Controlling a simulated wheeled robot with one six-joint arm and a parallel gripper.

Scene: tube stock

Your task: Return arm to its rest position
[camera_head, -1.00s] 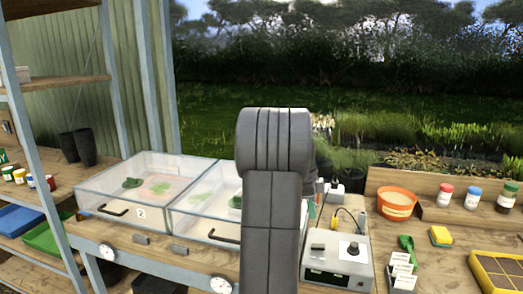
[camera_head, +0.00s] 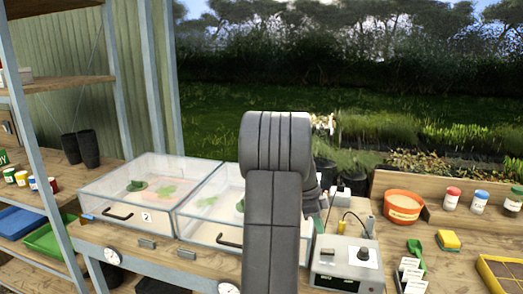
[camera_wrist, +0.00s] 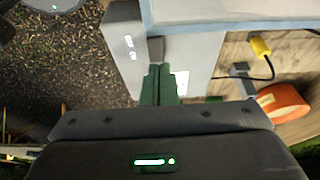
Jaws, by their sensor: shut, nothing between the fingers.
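My gripper (camera_wrist: 159,70) shows in the wrist view with its two green fingers close together and nothing between them. The fingers point toward the bench's front edge, beside a grey control box (camera_wrist: 127,45). I cannot tell whether they touch anything. The arm covers part of the right-hand clear propagator box. The control box (camera_head: 345,262) with its black knob also shows in the head view, just right of my arm.
Two clear boxes (camera_head: 150,193) with green leaves stand on the bench left of my arm. A metal-framed shelf (camera_head: 62,85) stands at the left.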

